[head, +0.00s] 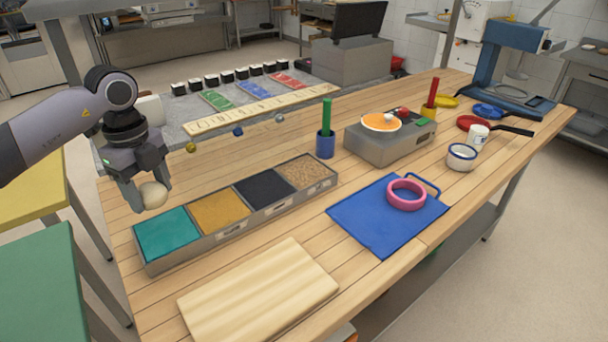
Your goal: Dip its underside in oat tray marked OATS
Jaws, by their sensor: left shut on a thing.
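My left gripper (143,188) points down at the left end of the wooden table. It is shut on a pale, round dough-like ball (153,196). The ball hangs beside the upper left corner of the teal compartment (166,234) of a long grey tray (195,257); its exact height is hard to tell. The tray has a row of compartments: teal, yellow, dark, and a flaky beige one (288,170) at the far right end that looks like oats. Small labels on the tray's front are too small to read. The ball's underside is hidden. My right gripper is not in view.
A wooden board (260,296) lies in front of the tray. A blue mat (365,224) with a pink ring (406,194) lies to the right. A blue cup (325,145) with a green stick stands behind the oat end. Small balls (238,131) show behind the tray.

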